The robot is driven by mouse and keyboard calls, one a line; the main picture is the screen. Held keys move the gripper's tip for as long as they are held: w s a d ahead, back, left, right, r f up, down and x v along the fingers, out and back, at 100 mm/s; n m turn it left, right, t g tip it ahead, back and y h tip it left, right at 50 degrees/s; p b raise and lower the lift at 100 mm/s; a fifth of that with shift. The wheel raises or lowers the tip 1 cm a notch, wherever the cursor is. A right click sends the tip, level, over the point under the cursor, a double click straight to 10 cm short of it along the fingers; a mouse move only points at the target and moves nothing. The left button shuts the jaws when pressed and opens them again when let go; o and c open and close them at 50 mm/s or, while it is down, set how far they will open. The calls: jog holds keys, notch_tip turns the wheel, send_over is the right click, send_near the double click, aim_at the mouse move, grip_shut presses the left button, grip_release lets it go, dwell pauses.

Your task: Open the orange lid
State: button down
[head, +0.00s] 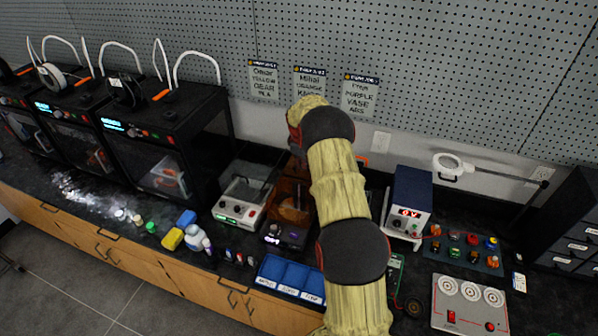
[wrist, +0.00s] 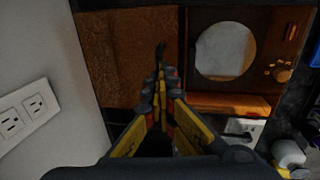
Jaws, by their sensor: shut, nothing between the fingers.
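The orange lid (head: 291,192) belongs to a dark machine on the counter, left of my arm in the head view. Its tinted panels fill much of the wrist view (wrist: 125,45), with a pale round disc (wrist: 225,51) showing beside them. My gripper (wrist: 160,78) is shut and empty, its fingertips in front of the left brown-orange panel. I cannot tell whether they touch it. In the head view my arm reaches over the counter to the machine's back right, and its end hides the fingers. How far the lid is raised is unclear.
A white-grey device (head: 243,200) stands close on the machine's left, and a blue power supply (head: 408,195) stands to the right. Blue trays (head: 290,279) lie in front. A wall outlet (wrist: 24,109) is close on the left in the wrist view. Black printers (head: 165,130) stand farther left.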

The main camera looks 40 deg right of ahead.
jog(key=shift+d+f, duration=0.2)
jog(key=shift+f, duration=0.2)
jog(key=c, duration=2.4)
grip_release()
jog(key=shift+s, duration=0.1)
jog(key=o, duration=0.4)
jog(key=shift+f, duration=0.1)
jog(key=shift+o, duration=0.2)
jog(key=shift+w+d+r, duration=0.1)
jog(key=shift+w+r, duration=0.1)
jog(key=shift+r, duration=0.15)
notch_tip(320, 180, up, 11)
jog(key=s+a, duration=0.1)
jog(key=a, duration=0.1)
jog(key=shift+r, duration=0.2)
jog(key=shift+s, duration=0.1)
